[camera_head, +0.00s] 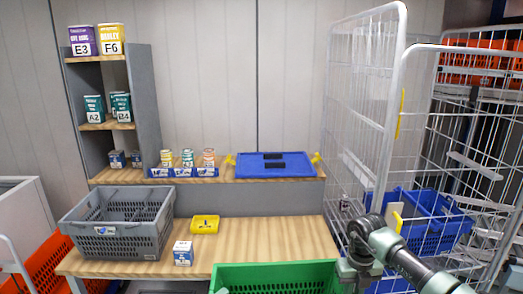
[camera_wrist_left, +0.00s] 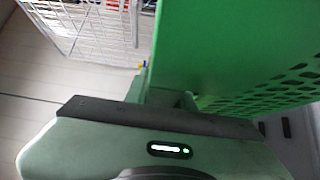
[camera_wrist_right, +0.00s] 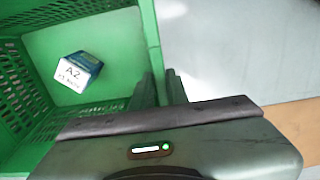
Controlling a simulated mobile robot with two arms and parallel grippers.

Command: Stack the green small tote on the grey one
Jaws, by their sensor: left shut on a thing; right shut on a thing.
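The green tote (camera_head: 275,274) is at the bottom middle of the head view, in front of the table, its lower part cut off. My right gripper (camera_head: 352,268) is shut on its right side; the right wrist view shows the fingers (camera_wrist_right: 160,90) at the tote's wall (camera_wrist_right: 148,30). My left gripper (camera_wrist_left: 165,95) is shut on the tote's other side, against the green wall (camera_wrist_left: 225,45). A small box labelled A2 (camera_wrist_right: 78,70) lies inside the green tote. The grey tote (camera_head: 120,222) stands upright on the left of the table, apart from the green tote.
The wooden table (camera_head: 270,238) has bare room right of the grey tote. A blue tote (camera_head: 275,165) lies on the shelf behind. A wire cage trolley (camera_head: 390,100) with a blue tote (camera_head: 440,232) bounds the right.

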